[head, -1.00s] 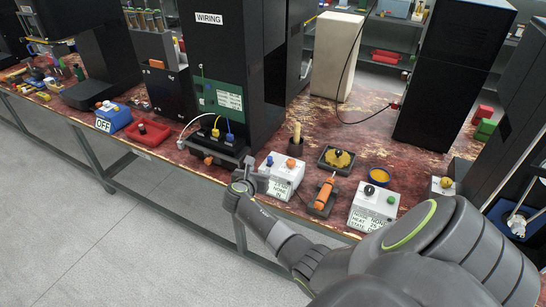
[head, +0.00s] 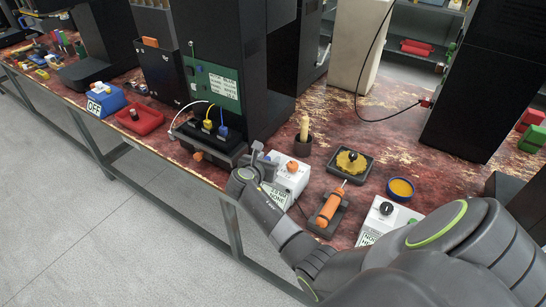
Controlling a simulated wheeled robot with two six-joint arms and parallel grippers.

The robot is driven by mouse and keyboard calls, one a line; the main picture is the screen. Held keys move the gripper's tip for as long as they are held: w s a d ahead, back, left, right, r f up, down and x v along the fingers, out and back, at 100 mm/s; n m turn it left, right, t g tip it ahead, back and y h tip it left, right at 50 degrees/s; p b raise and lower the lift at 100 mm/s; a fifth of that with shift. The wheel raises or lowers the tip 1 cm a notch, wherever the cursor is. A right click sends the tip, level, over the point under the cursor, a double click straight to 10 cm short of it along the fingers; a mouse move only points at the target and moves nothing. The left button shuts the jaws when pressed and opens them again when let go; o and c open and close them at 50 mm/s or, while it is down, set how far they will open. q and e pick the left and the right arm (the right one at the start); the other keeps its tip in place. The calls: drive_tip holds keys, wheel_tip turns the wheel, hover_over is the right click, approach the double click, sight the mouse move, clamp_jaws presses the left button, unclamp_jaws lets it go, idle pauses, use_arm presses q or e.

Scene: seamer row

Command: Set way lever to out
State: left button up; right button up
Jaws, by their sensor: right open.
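A white control box (head: 299,180) with an orange knob or lever (head: 292,167) on top stands near the bench's front edge. Its front label is partly covered by my gripper and too small to read surely, so I cannot confirm that this is the way lever or how it is set. My right gripper (head: 264,158) is open and empty, just left of this box at its front left corner. I cannot tell whether it touches the box. My left gripper is out of view.
An orange-handled tool (head: 329,208) lies in a dark holder right of the box. Another white box (head: 384,217) with a black knob stands further right. Behind are a yellow part (head: 351,161) on a dark tray and a yellow-filled blue dish (head: 400,188). A black socket block (head: 209,138) with cables is left.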

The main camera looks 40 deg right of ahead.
idle(0.3)
clamp_jaws()
drive_tip(key=shift+w+d+p, duration=0.1)
drive_tip(key=shift+w+d, duration=0.2)
drive_tip(key=shift+d, duration=0.45)
drive_tip(key=shift+w+d+p, duration=0.1)
drive_tip(key=shift+w+d, duration=0.2)
drive_tip(key=shift+d, duration=0.45)
drive_tip(key=shift+w+d+p, duration=0.1)
drive_tip(key=shift+w+d, duration=0.2)
drive_tip(key=shift+d, duration=0.45)
drive_tip(key=shift+a+r, duration=0.1)
drive_tip(key=shift+c, duration=1.4)
unclamp_jaws()
drive_tip(key=shift+o, duration=1.4)
